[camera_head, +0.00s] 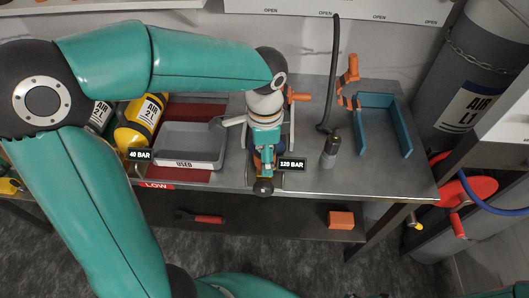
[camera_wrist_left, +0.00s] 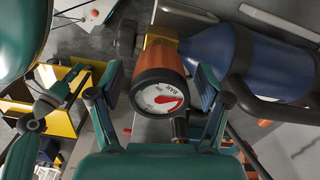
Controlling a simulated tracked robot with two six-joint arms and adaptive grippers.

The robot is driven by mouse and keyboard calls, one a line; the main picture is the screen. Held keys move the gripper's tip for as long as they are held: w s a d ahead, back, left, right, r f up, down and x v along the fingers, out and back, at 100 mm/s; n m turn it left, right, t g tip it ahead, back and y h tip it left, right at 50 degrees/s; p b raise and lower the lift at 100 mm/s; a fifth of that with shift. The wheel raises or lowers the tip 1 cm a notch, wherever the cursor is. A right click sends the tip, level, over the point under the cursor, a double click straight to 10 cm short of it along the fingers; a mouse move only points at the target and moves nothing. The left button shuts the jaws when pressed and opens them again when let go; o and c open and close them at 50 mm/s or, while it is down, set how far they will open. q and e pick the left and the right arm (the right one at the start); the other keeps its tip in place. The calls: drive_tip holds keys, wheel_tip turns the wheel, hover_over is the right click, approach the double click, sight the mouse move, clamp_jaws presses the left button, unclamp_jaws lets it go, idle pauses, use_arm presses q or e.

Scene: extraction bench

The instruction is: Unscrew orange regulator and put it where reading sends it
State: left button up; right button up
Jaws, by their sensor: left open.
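In the left wrist view the orange regulator (camera_wrist_left: 143,75) sits at the yellow neck (camera_wrist_left: 160,38) of a blue cylinder (camera_wrist_left: 245,65), its round white gauge facing the camera. The gauge shows a red mark at lower right; its numbers are too small to read. My left gripper (camera_wrist_left: 158,88) is open, with one finger on each side of the regulator; I cannot tell whether they touch. In the head view my left gripper (camera_head: 264,150) hangs over the bench and largely hides the regulator and cylinder. A "125 BAR" sign (camera_head: 292,164) stands beside it. My right gripper is not in view.
A grey "USED" tray (camera_head: 187,165) lies left of the gripper, over a red zone marked "LOW" (camera_head: 158,185). Yellow cylinder AIR 21 (camera_head: 140,122) has a "40 BAR" sign (camera_head: 140,155). A black hose (camera_head: 331,85) and blue open holder (camera_head: 401,130) stand right.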

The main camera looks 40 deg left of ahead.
use_arm(q)
drive_tip(key=m+p, duration=0.2)
drive_tip(key=m, duration=0.4)
drive_tip(key=shift+r, duration=0.2)
drive_tip(key=m+p, duration=0.1)
drive_tip(key=m, duration=0.2)
drive_tip(key=shift+f+m, duration=0.2)
drive_tip(key=shift+m, duration=0.8)
drive_tip(key=shift+c, duration=0.3)
